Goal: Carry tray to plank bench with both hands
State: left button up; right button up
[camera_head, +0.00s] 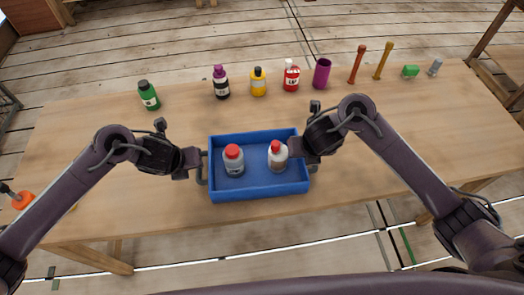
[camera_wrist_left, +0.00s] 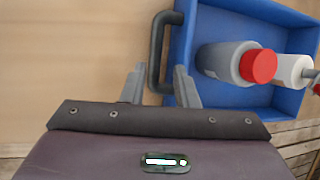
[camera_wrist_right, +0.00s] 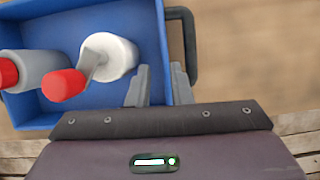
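The blue tray (camera_head: 262,192) stands on the wooden table near its front edge and holds a grey red-capped bottle (camera_head: 234,162) and a white red-capped bottle (camera_head: 278,158). My left gripper (camera_head: 201,164) is at the tray's left end; in the left wrist view its open fingers (camera_wrist_left: 160,87) lie to either side of the dark left handle (camera_wrist_left: 156,50). My right gripper (camera_head: 309,160) is at the right end; in the right wrist view its open fingers (camera_wrist_right: 160,86) straddle the tray's right wall, beside the dark right handle (camera_wrist_right: 190,45). Finger contact cannot be told.
Along the back of the table (camera_head: 110,125) stand a green bottle (camera_head: 148,95), a purple-capped bottle (camera_head: 221,82), a yellow bottle (camera_head: 258,81), a red-and-white bottle (camera_head: 291,75), a purple cup (camera_head: 322,73) and several small items.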

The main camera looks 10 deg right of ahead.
jog(key=shift+w+d+r, duration=0.1)
jog(key=shift+d, duration=0.1)
pick_arm(q)
jog(key=shift+w+a+r, duration=0.1)
jog(key=shift+a, duration=0.3)
pick_arm(e)
jog(key=shift+r, duration=0.15)
pick_arm(q)
jog(key=shift+d, duration=0.1)
